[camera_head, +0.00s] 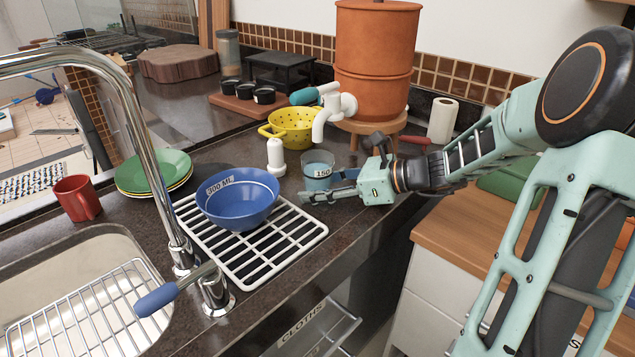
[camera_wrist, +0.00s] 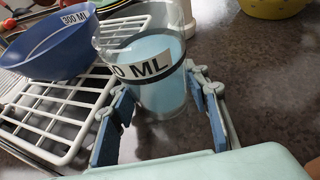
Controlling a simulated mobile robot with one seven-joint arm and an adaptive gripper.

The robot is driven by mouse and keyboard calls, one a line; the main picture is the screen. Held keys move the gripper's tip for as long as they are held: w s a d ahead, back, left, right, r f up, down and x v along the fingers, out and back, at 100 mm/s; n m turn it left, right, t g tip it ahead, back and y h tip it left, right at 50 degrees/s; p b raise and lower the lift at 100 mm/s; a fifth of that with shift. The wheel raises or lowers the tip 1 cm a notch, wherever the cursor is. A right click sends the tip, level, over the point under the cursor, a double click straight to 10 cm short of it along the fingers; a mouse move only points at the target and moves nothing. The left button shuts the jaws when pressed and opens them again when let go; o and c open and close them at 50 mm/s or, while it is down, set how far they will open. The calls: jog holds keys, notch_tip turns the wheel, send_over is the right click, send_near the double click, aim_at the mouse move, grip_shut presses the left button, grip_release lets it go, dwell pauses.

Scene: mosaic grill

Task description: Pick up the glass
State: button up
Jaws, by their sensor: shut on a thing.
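The glass (camera_head: 318,164) is a clear tumbler with a light blue lower part and a white label. It stands upright on the dark counter, right of the drying rack. In the wrist view the glass (camera_wrist: 162,85) sits between the two fingers, its label partly reading "0 ML". My gripper (camera_head: 328,181) reaches in from the right, low along the counter, and is shut on the glass with a finger on each side. In the wrist view my gripper (camera_wrist: 158,92) shows blue finger pads. I cannot tell any gap between the glass and the counter.
A blue bowl (camera_head: 238,203) labelled 300 ML sits on the white rack (camera_head: 290,238) left of the glass. A white bottle-like item (camera_head: 276,160) stands close beside the glass. A yellow colander (camera_head: 292,122) and a terracotta water filter (camera_head: 375,60) stand behind. The counter's front edge is near.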

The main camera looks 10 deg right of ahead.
jog(key=p+v, duration=0.1)
jog(key=v, duration=0.4)
jog(key=r+p+v, duration=0.1)
jog(key=v, duration=0.4)
jog(key=r+p+v, duration=0.1)
jog(key=v, duration=0.5)
jog(key=shift+w+a+p, duration=0.25)
jog(key=shift+p, duration=0.1)
